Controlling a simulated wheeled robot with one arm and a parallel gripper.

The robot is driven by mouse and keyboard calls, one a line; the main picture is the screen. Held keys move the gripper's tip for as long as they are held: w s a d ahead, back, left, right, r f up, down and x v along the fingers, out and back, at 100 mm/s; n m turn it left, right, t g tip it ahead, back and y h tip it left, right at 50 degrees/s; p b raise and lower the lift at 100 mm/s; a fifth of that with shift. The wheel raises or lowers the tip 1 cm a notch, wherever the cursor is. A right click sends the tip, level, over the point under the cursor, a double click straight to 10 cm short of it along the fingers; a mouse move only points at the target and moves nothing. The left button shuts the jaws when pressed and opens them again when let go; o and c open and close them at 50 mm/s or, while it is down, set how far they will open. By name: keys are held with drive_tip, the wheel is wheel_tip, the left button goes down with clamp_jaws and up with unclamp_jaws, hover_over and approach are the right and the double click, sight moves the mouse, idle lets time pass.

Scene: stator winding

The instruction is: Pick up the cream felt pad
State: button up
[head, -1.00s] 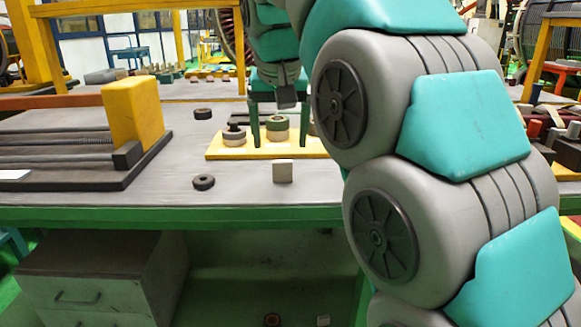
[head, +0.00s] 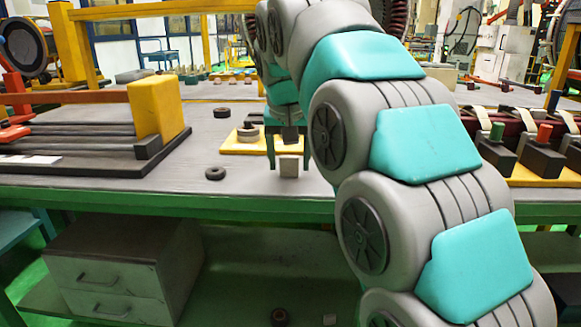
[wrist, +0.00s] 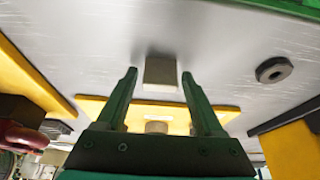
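The cream felt pad (head: 289,167) is a small, square, beige block on the grey table near its front edge. It also shows in the wrist view (wrist: 161,71), between the fingertips. My gripper (head: 288,160) has green fingers and is open. In the head view its fingers stand to the left and right of the pad. In the wrist view (wrist: 159,76) there is a gap between the pad and each finger. I cannot tell how far above the table the fingertips are.
A black ring (head: 215,173) lies to the left of the pad. A yellow board (head: 233,151) with round parts is just behind. A dark fixture with a yellow block (head: 157,107) stands at the left. A coil rack (head: 538,179) is at the right.

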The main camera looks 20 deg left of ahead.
clamp_jaws()
idle(0.3)
drive_tip(key=shift+r, duration=0.25)
